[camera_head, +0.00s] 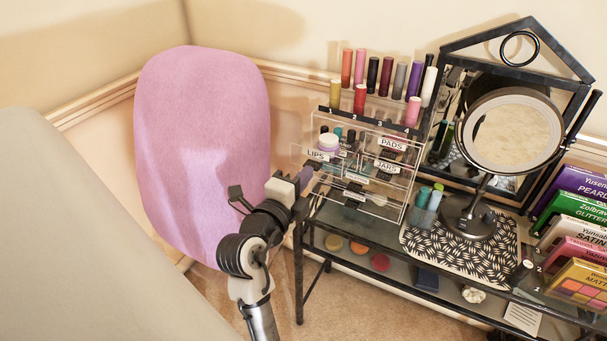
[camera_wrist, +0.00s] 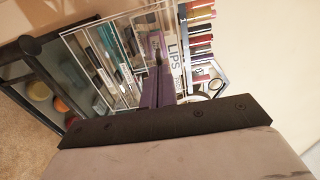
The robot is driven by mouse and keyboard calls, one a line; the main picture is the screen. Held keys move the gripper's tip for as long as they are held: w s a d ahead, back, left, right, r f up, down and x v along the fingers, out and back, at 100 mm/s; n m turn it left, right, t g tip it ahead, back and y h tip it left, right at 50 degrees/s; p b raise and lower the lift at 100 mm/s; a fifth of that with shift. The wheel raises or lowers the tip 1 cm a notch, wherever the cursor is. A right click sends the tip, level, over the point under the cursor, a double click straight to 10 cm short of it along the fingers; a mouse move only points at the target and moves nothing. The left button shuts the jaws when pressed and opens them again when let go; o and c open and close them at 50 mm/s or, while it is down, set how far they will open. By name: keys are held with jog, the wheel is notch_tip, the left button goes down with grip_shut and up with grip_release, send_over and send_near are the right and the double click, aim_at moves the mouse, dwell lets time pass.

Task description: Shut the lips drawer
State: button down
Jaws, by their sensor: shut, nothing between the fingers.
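The lips drawer (camera_head: 316,155) is a clear drawer with a white LIPS label, in the upper left of the clear organizer (camera_head: 408,176). It appears to stick out from the organizer's front. Its label also shows in the wrist view (camera_wrist: 173,52). My gripper (camera_head: 305,178) is at the organizer's left front, just below and left of the LIPS label. Its purple fingers are together and empty, and in the wrist view their tips (camera_wrist: 156,36) end beside the LIPS label. I cannot tell whether they touch the drawer.
Lipstick tubes (camera_head: 372,72) stand on the organizer's top. A round mirror (camera_head: 512,130) and brush cup (camera_head: 427,205) stand to the right on the black table. A pink chair (camera_head: 205,140) is to the left.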

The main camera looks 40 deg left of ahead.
aim_at(326, 151)
jog(key=b+x, duration=0.6)
jog(key=x, duration=0.5)
jog(key=shift+f, duration=0.15)
jog(key=shift+w+a+b, duration=0.15)
jog(key=shift+w+b, duration=0.15)
jog(key=shift+w, duration=0.05)
jog(key=shift+w+r, duration=0.1)
jog(key=shift+r, duration=0.35)
jog(key=shift+f, duration=0.1)
